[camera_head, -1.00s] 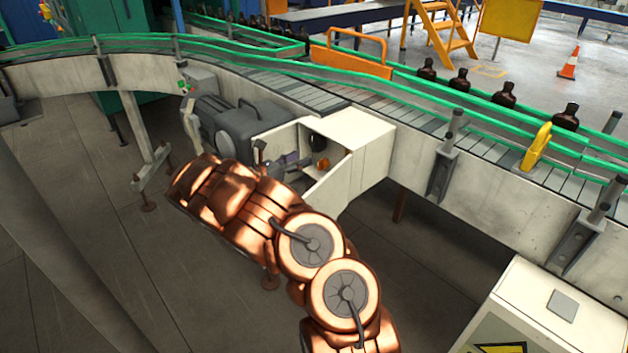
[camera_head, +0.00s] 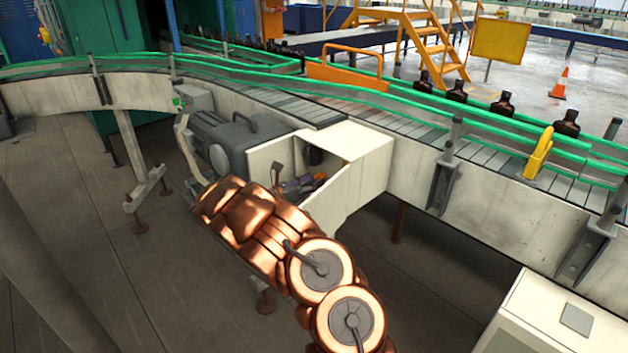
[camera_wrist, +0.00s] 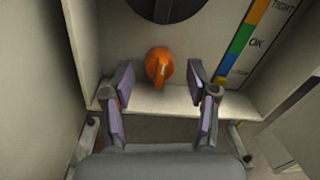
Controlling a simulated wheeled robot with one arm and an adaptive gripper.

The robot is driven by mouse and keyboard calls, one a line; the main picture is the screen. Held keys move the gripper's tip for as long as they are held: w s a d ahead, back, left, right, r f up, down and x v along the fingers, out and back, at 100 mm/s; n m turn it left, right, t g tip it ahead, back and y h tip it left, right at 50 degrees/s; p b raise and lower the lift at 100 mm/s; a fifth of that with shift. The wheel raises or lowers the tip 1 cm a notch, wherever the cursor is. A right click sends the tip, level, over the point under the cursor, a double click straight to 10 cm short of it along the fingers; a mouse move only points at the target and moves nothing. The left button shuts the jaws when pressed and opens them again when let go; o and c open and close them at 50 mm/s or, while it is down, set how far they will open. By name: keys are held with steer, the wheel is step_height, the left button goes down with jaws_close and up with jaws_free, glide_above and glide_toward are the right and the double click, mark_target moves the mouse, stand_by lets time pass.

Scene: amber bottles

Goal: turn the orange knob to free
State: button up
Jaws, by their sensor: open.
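The orange knob (camera_wrist: 160,66) sits on the pale inner back wall of an open box (camera_head: 357,142) beside the conveyor. It shows clearly in the wrist view, with its narrow grip roughly upright. My gripper (camera_wrist: 160,78) is open, with one purple-padded finger on each side of the knob in the picture. Gaps show between the pads and the knob, and I cannot tell how far the tips reach along it. In the head view my gripper (camera_head: 300,184) is inside the box and mostly hides the knob. A coloured strip (camera_wrist: 245,42) right of the knob reads TIGHT and OK.
A large black dial (camera_wrist: 165,8) is above the knob. The box's side walls stand close around my gripper. A grey motor housing (camera_head: 225,140) is left of the box. The conveyor (camera_head: 410,128) with brown bottles (camera_head: 503,104) runs behind. A white cabinet (camera_head: 560,320) stands front right.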

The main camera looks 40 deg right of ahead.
steer(key=shift+d, duration=0.55)
jaws_close()
